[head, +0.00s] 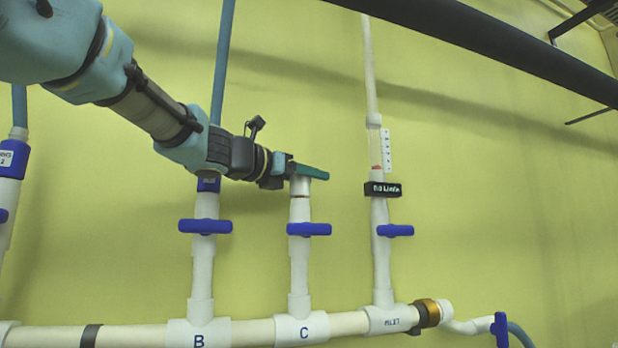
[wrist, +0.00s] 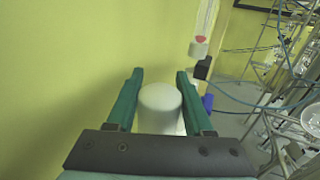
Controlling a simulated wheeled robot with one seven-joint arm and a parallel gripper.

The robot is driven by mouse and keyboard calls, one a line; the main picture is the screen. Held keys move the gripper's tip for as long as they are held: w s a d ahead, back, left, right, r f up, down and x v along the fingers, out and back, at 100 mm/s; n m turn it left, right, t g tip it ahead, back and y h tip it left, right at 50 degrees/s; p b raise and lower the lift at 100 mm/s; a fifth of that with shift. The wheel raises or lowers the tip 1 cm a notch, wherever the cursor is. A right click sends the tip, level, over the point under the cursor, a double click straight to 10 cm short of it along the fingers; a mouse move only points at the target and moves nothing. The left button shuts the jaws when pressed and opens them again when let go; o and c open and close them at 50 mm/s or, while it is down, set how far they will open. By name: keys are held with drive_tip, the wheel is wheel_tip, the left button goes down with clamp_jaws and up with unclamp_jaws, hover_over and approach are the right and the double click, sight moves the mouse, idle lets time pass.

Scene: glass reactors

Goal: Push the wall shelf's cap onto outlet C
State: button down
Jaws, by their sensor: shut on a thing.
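The white cap (wrist: 160,104) stands between the two green fingers of my gripper (wrist: 160,76) in the wrist view. My gripper is shut on it. In the head view my gripper (head: 308,171) is at the top of outlet C (head: 299,260), the white pipe with a blue valve handle (head: 309,229) above the tee marked C. The cap (head: 300,187) shows below the fingers, upright and in line with the pipe top. A thin brownish ring shows just under it. I cannot tell how far the cap sits on the pipe.
Outlet B (head: 203,260) stands left of C, with a blue hose rising behind my arm. The inlet pipe (head: 380,265) with a flow meter (head: 375,150) stands to the right. A dark bar (head: 500,45) crosses the upper right. The yellow-green wall is close behind.

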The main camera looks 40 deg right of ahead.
drive_tip(key=shift+f, duration=0.2)
drive_tip(key=shift+c, duration=1)
unclamp_jaws()
drive_tip(key=a+b, duration=0.3)
drive_tip(key=a, duration=0.7)
drive_tip(key=shift+s+a, duration=0.35)
drive_tip(key=shift+a, duration=0.05)
